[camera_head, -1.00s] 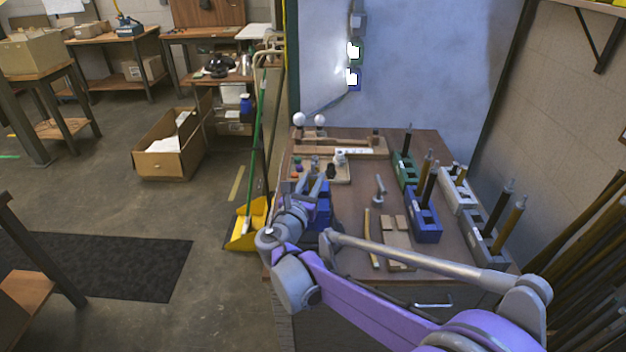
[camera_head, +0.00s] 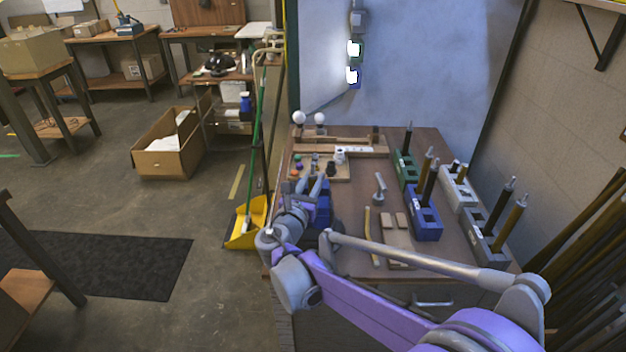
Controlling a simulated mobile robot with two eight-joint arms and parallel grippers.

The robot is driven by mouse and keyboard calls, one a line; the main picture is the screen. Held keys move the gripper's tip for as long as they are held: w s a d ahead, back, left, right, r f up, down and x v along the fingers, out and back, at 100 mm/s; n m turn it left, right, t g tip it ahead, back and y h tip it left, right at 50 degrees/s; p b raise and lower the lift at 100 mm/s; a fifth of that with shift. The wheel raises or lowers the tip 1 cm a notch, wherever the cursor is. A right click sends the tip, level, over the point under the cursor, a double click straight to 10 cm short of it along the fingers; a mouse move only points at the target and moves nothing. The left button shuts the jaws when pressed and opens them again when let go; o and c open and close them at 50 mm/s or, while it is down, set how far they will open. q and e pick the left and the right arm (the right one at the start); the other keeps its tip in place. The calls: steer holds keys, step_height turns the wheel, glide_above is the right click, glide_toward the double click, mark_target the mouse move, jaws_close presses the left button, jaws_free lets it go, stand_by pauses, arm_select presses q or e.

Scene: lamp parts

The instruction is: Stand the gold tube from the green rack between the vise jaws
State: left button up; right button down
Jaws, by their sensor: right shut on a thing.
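The green rack (camera_head: 406,174) stands on the bench, right of centre, with a black tube (camera_head: 408,138) upright in it. No gold tube shows in the green rack. The blue vise (camera_head: 323,214) is at the bench's left side, partly covered by my right arm. My right gripper (camera_head: 314,186) is at the vise, its fingers close over or beside the jaws. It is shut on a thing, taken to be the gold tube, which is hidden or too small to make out. Whether it stands between the jaws cannot be told. My left gripper is out of view.
A blue rack (camera_head: 426,228), a white rack (camera_head: 458,195) and a grey rack (camera_head: 487,247) hold other tubes on the right. A small tray (camera_head: 340,174) of parts is behind the vise. A hammer-like tool (camera_head: 379,190) stands mid-bench, near wooden blocks (camera_head: 397,255).

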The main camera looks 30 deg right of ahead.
steer(key=shift+f, duration=0.1)
steer(key=c, duration=0.6)
jaws_free()
